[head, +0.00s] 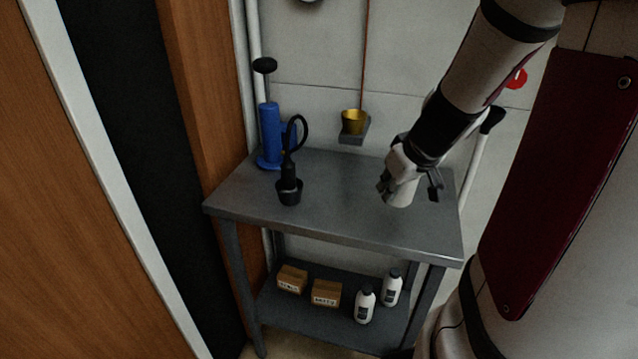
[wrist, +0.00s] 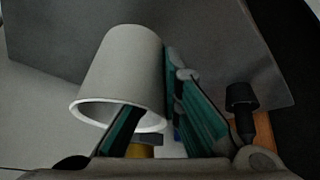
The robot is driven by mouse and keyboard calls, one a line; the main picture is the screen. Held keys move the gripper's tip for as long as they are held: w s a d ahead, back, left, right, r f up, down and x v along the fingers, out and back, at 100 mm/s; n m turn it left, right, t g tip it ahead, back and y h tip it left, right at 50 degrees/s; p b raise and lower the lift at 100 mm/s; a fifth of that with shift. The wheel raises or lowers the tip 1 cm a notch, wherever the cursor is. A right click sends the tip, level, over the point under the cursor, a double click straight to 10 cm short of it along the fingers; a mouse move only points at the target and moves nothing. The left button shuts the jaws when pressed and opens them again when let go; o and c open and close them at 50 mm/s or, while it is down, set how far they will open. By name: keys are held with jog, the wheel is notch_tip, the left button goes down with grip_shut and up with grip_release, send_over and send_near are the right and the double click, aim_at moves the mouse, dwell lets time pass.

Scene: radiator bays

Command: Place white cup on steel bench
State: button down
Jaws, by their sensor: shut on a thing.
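The white cup (head: 401,194) is at my gripper, over the right half of the steel bench (head: 340,215). In the wrist view the cup (wrist: 122,65) is large, with its open rim towards my gripper. My gripper (head: 410,185) is shut on the cup's wall. One finger overlaps the rim opening and the other lies along the cup's right side in the wrist view (wrist: 165,115). The cup's base is close to the bench top. I cannot tell whether it touches.
A blue pump (head: 271,135) and a black tool with a looped cable (head: 289,185) stand on the bench's left side. A yellow cup (head: 354,121) sits on a small wall shelf. Boxes (head: 326,293) and white bottles (head: 365,305) are on the lower shelf. The bench's middle is clear.

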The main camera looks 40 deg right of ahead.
jog(key=w+a+p, duration=0.1)
jog(key=w, duration=0.4)
jog(key=w+a+f+p, duration=0.1)
jog(key=w+a, duration=0.1)
jog(key=w, duration=0.3)
jog(key=w+a+p, duration=0.2)
jog(key=w, duration=0.3)
jog(key=shift+a+f, duration=0.1)
jog(key=shift+f, duration=0.1)
jog(key=shift+f+b, duration=1.05)
jog(key=shift+f, duration=0.75)
jog(key=shift+f, duration=0.1)
jog(key=c, duration=1.8)
grip_release()
jog(key=shift+o, duration=0.2)
jog(key=shift+r, duration=0.2)
